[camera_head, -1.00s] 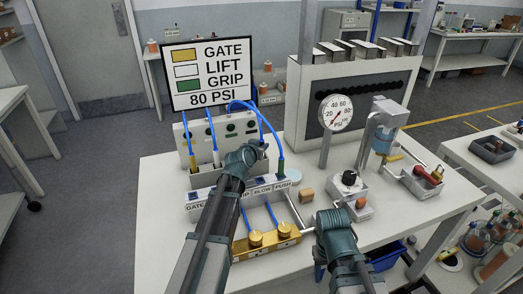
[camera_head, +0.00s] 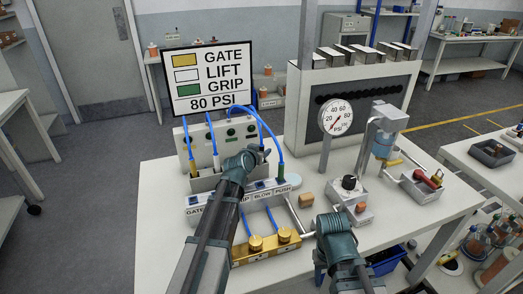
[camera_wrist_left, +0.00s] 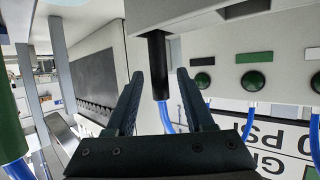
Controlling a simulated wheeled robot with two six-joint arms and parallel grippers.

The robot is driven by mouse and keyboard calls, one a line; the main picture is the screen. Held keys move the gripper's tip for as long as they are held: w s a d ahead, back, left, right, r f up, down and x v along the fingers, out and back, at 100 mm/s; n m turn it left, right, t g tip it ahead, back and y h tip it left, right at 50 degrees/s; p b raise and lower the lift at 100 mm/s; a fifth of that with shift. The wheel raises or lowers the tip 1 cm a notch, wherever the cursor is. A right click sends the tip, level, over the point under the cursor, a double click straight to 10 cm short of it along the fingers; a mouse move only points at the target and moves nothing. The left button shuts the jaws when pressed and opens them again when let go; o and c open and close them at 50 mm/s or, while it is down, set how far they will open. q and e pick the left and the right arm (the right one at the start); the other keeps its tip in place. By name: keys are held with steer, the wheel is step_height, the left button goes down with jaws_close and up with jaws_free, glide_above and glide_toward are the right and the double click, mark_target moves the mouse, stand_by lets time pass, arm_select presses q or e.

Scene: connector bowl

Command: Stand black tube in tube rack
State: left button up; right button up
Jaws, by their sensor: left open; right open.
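The black tube (camera_wrist_left: 157,65) shows in the left wrist view with a blue hose at one end; its other end meets the pale grey tube rack (camera_wrist_left: 205,38). I cannot tell how deep it sits. My left gripper (camera_wrist_left: 160,78) is open, its fingers on either side of the tube. In the head view my left gripper (camera_head: 246,160) is over the rack (camera_head: 205,183) and hides the black tube. Yellow (camera_head: 193,168), white (camera_head: 216,160) and green (camera_head: 281,173) tubes stand along the rack. My right gripper (camera_head: 333,240) is at the table's front, its fingertips hard to see.
The valve panel (camera_head: 198,134) and sign (camera_head: 210,76) stand behind the rack. A brass block (camera_head: 262,250) with blue hoses lies in front. A pressure gauge (camera_head: 336,116), a black knob box (camera_head: 348,190) and a brown block (camera_head: 306,199) are to the right.

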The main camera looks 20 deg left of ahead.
arm_select(q)
steer(key=p+v, duration=0.4)
steer(key=v, duration=0.7)
arm_select(e)
step_height(320, 180, up, 4)
steer(key=shift+r, duration=0.15)
arm_select(q)
steer(key=shift+s, duration=0.15)
